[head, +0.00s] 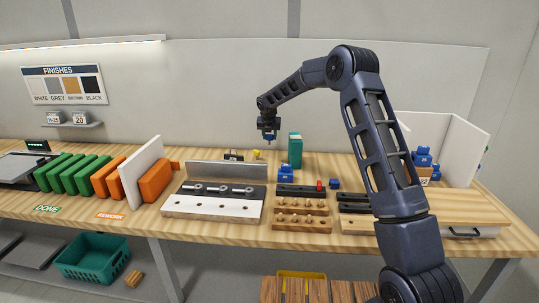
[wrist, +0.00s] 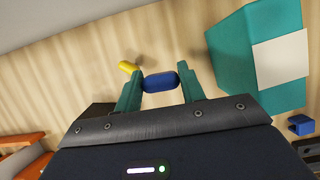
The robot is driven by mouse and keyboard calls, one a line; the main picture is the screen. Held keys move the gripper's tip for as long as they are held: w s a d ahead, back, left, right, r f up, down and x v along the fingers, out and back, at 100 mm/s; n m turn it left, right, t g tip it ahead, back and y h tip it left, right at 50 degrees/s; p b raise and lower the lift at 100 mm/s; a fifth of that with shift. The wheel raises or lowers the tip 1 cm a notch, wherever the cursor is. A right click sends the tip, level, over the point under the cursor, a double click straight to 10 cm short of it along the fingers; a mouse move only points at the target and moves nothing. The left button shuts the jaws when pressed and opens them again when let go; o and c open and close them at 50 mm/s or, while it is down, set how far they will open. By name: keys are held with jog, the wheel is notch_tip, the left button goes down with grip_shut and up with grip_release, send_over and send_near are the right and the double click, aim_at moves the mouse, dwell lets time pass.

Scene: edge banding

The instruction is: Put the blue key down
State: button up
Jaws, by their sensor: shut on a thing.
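The blue key (wrist: 160,82) shows in the wrist view as a rounded blue piece between my two green fingers. My gripper (wrist: 161,88) is shut on it. In the head view my gripper (head: 268,137) points down above the back of the wooden bench, with a small bit of blue at its tip. The key looks held above the bench top, though its exact height is hard to tell. Its lower part is hidden from view.
A teal box (head: 295,150) stands to the right of my gripper, and a small yellow piece (wrist: 128,67) lies near the left finger. A blue block (head: 286,173) and a metal fixture (head: 212,208) stand in front. Bare wood shows around the key.

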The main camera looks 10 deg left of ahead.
notch_tip(320, 180, down, 10)
jog(key=shift+r, duration=0.1)
dwell(0.4)
jog(key=o, duration=1)
jog(key=shift+c, duration=0.2)
